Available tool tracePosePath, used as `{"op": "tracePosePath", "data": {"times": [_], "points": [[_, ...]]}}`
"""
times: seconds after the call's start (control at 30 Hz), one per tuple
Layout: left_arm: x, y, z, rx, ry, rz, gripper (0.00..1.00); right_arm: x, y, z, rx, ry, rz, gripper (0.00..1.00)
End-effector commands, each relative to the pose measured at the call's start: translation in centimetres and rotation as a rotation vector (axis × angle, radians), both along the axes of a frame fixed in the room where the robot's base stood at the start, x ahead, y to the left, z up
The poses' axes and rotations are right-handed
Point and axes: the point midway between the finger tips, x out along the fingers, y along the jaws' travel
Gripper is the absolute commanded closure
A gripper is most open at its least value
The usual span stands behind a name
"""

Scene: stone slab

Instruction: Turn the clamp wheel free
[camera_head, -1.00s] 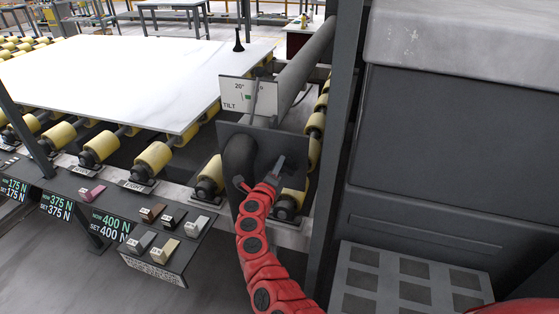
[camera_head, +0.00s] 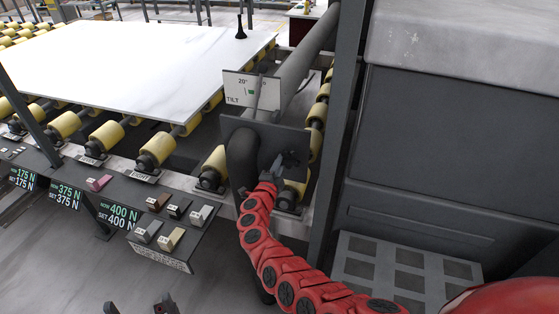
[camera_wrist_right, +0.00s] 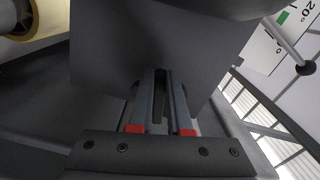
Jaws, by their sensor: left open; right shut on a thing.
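A dark plate (camera_head: 236,128) stands at the end of a thick grey tube, with a fat black curved pipe in front of it. A small dark lobed part (camera_head: 291,158), which looks like the clamp wheel, sits low on the plate's right side. My right gripper (camera_head: 279,167), on the red arm, is at this part and shut on it. In the right wrist view, its fingers (camera_wrist_right: 158,100) point at the plate, with dark lobes beside their tips; the gripped part is mostly hidden. My left gripper (camera_head: 139,307) is open and empty at the bottom edge.
A TILT sign (camera_head: 239,91) with a pointer stands above the plate. A white slab (camera_head: 130,70) lies on yellow rollers at left. A control panel (camera_head: 122,217) with several switches and force displays is in front. A dark post (camera_head: 339,130) and cabinet stand at right.

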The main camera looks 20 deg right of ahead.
Motion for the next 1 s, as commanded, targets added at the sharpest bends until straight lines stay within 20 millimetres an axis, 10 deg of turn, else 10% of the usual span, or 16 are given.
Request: {"op": "tracePosePath", "data": {"times": [0.57,0.6,0.73,1.0], "points": [[0.00,0.00,0.18,0.000,0.000,0.000,0.00,-0.11,-0.24,-0.38,-0.024,0.022,-0.004,1.00],[-0.01,0.00,0.19,0.000,0.000,0.000,0.00,-0.12,-0.25,-0.37,-0.024,0.022,-0.004,0.78],[0.00,0.00,0.19,0.000,0.000,0.000,0.00,-0.09,-0.23,-0.26,-0.025,0.021,-0.004,0.55],[0.00,0.00,0.21,0.000,0.000,0.000,0.00,-0.03,-0.10,-0.12,-0.025,0.018,-0.001,0.54]]}}
